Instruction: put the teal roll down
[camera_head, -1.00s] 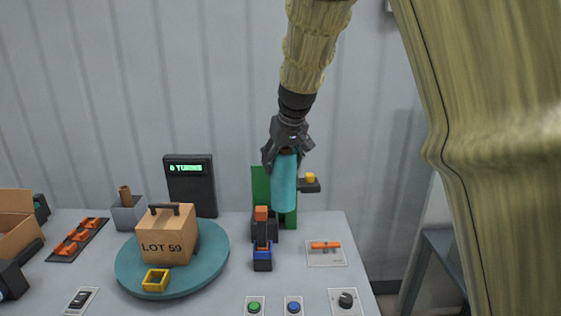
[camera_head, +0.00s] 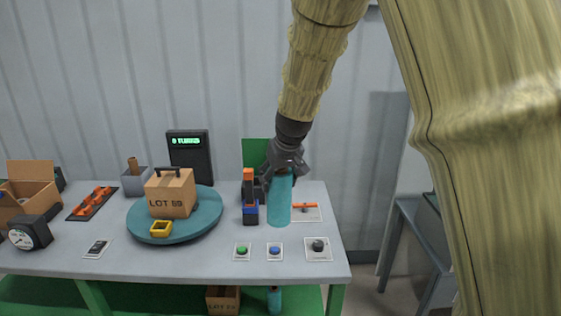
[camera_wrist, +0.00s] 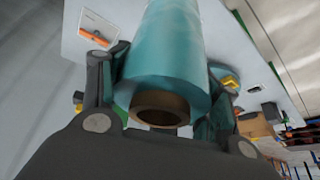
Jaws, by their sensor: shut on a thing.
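The teal roll (camera_head: 279,203) is upright in my gripper (camera_head: 284,170), which is shut on its upper end. In the head view its lower end shows in front of the orange lever plate (camera_head: 313,213), over the right part of the table; I cannot tell whether it touches the tabletop. In the wrist view the teal roll (camera_wrist: 165,60) runs away from the fingers (camera_wrist: 160,90), its brown core end facing the camera.
The grey table (camera_head: 200,258) holds a teal turntable (camera_head: 205,217) with a LOT box (camera_head: 171,195). A blue and orange device (camera_head: 250,200) stands just left of the roll. Green (camera_head: 242,250) and blue (camera_head: 275,250) buttons and a knob plate (camera_head: 319,248) lie in front.

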